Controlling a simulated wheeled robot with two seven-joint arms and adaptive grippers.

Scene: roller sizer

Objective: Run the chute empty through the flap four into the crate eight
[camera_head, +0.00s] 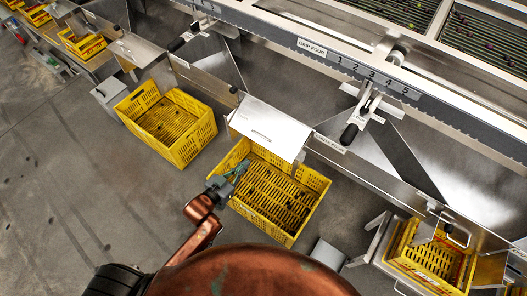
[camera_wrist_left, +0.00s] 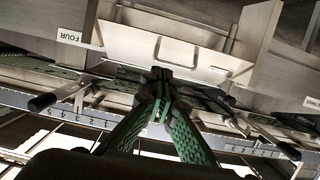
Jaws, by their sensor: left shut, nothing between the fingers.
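The pale metal flap (camera_head: 272,128), with a loop handle, hangs out from the chute front over the back edge of a yellow slotted crate (camera_head: 318,188). A label beside it is too small to read surely. The crate has small dark spots on its floor; I cannot tell whether they are slots or pieces. My left gripper (camera_head: 238,172) is over the crate's left side, below the flap, shut and empty. In the left wrist view its green fingers (camera_wrist_left: 165,78) meet in front of the flap (camera_wrist_left: 165,48), whose handle shows behind them. My right gripper is not in view.
A black-knobbed lever (camera_head: 349,134) sits by a scale rail (camera_head: 375,78) marked 1 to 5. Another yellow crate (camera_head: 166,125) stands to the left and one (camera_head: 425,258) to the right in a metal frame. Open grey floor (camera_head: 70,190) lies at the left.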

